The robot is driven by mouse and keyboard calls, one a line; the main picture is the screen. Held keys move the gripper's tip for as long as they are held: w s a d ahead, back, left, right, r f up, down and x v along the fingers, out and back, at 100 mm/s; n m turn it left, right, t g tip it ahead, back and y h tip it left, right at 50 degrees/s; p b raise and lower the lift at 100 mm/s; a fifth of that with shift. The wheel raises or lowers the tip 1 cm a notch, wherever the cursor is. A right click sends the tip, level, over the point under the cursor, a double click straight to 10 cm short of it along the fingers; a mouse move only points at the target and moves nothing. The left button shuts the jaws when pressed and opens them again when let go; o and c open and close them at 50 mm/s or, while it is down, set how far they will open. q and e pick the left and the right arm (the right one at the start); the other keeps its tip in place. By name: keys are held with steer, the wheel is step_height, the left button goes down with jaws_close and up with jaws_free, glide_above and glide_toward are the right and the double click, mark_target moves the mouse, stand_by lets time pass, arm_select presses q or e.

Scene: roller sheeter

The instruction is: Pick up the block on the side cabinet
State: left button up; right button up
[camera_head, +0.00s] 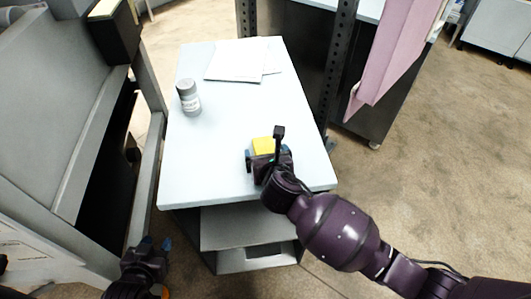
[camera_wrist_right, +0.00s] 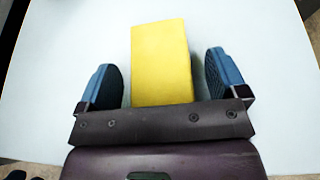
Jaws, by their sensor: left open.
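A yellow block (camera_head: 263,146) lies on the white top of the side cabinet (camera_head: 215,165), near its front right part. My right gripper (camera_head: 268,157) is at the block, its blue fingers on either side. In the right wrist view the yellow block (camera_wrist_right: 162,62) stands between the two fingers of the right gripper (camera_wrist_right: 163,80), with a gap on each side, so the gripper is open around it and not touching its sides. The block's near end is hidden by the gripper body. My left gripper (camera_head: 157,248) is low at the left, below the cabinet top, open and away from the block.
A grey bottle with a white label (camera_head: 189,98) stands at the cabinet's left edge. White papers (camera_head: 238,60) lie at its back. A large grey machine (camera_head: 60,110) is close on the left. A dark perforated post (camera_head: 335,65) and pink sheeting (camera_head: 395,50) stand behind right.

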steer(key=c, duration=1)
steer(key=shift+c, duration=0.6)
steer(key=shift+r, duration=0.1)
